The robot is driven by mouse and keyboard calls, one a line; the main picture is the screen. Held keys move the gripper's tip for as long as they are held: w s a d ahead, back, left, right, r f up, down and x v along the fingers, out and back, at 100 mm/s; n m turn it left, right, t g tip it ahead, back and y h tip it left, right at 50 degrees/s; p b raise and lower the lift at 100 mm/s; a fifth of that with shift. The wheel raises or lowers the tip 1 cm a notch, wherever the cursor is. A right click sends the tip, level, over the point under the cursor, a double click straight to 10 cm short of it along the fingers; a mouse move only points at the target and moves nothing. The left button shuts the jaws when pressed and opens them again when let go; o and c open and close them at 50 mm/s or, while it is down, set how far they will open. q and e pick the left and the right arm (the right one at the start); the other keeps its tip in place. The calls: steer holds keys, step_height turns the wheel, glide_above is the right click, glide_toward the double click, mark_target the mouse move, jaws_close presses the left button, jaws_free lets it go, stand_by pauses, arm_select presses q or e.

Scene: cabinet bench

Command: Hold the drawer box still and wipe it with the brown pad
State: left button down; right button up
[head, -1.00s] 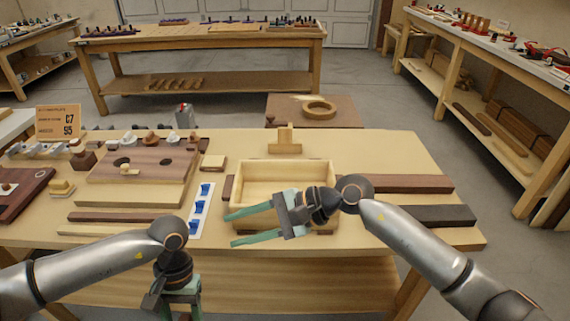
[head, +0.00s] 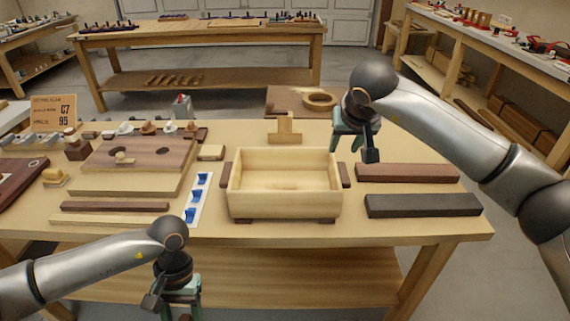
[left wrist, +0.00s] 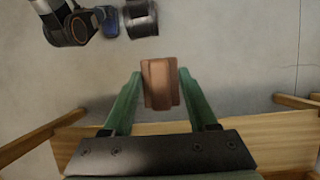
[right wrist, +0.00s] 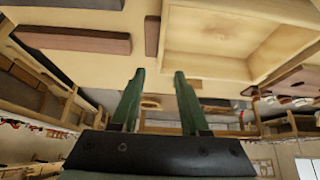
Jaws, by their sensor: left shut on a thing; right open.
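The drawer box (head: 285,206), pale wood and open at the top, sits on the bench in the head view; it looks empty. It also shows at the top of the right wrist view (right wrist: 205,63). My right gripper (head: 349,146) is open and empty, above the bench by the box's back right corner, apart from it; its fingers show in the right wrist view (right wrist: 158,75). My left gripper (head: 180,300) hangs in front of the bench edge.
Two dark bars (head: 422,206) lie right of the box. A white strip with blue pieces (head: 199,200) and stacked boards (head: 130,185) lie to its left. A wooden T-shaped block (head: 285,130) stands behind it.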

mark_target(335, 164)
arm_select(q)
step_height(335, 164, down, 3)
steer(key=shift+r+b, duration=0.1)
steer(key=shift+b, duration=1.15)
arm_select(e)
steer(key=x, duration=0.7)
steer(key=shift+f, duration=0.35)
arm_select(q)
steer(key=shift+f, duration=0.25)
arm_select(e)
steer(key=shift+x, duration=1)
steer(key=shift+r, duration=0.15)
step_height(335, 164, up, 9)
arm_select(q)
steer(key=shift+r, duration=0.15)
steer(key=shift+r, duration=3.9)
